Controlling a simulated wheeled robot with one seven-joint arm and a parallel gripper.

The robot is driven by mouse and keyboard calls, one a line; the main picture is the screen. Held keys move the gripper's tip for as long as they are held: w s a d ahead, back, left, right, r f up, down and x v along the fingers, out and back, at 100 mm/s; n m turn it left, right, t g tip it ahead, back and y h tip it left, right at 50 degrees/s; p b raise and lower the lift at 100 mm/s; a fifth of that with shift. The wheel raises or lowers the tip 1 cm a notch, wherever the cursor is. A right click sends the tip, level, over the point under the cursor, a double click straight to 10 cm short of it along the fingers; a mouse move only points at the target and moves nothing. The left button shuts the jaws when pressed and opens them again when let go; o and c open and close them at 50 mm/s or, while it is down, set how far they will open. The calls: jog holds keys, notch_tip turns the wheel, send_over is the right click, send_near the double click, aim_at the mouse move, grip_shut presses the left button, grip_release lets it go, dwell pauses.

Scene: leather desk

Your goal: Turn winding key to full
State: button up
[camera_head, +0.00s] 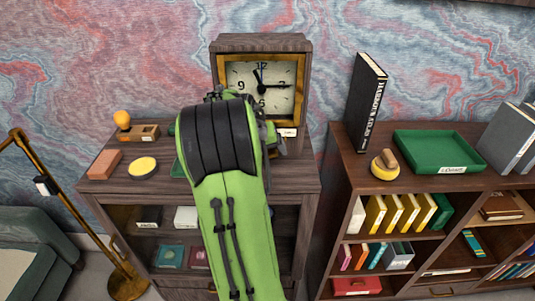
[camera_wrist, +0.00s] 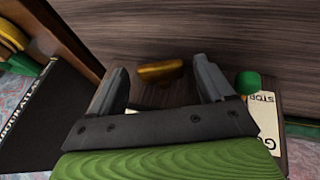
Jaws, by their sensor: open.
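A wooden clock (camera_head: 262,42) with a brass-framed dial stands on the left cabinet. In the wrist view, a brass winding key (camera_wrist: 160,73) sticks out from a dark wood-grain panel (camera_wrist: 200,25). My gripper (camera_wrist: 161,65) is open, with one finger on each side of the key; visible gaps separate the fingers from it. A green knob (camera_wrist: 248,83) is just right of the right finger, near a white label (camera_wrist: 266,120) reading STOP and GO. In the head view my arm covers the clock's lower left, and the key and fingertips are hidden.
A brick-coloured block (camera_head: 104,164), a yellow round item (camera_head: 143,166) and a wooden plane with an orange knob (camera_head: 138,132) lie left of my arm. The right bookcase holds a black book (camera_head: 366,100), a yellow-based stamp (camera_head: 384,165) and a green tray (camera_head: 440,150).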

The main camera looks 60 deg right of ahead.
jog(key=shift+w+f, duration=0.1)
jog(key=c, duration=1)
jog(key=shift+c, duration=0.2)
jog(key=shift+d, duration=0.1)
jog(key=shift+s+d+m+t+y+b, duration=0.1)
jog(key=shift+s+m+t+y+b, duration=0.25)
jog(key=shift+t+b, duration=0.45)
jog(key=shift+s+d+t+y, duration=0.15)
jog(key=shift+t+y, duration=0.4)
jog(key=shift+t, duration=0.65)
jog(key=shift+s+r+m+t+y+p, duration=0.2)
jog(key=shift+m+t+y+p, duration=0.35)
jog(key=shift+t+p, duration=0.45)
jog(key=shift+f+t+y+p, duration=0.15)
jog(key=shift+t+y+p, duration=0.3)
jog(key=shift+t+p, duration=0.55)
jog(key=shift+f, duration=0.1)
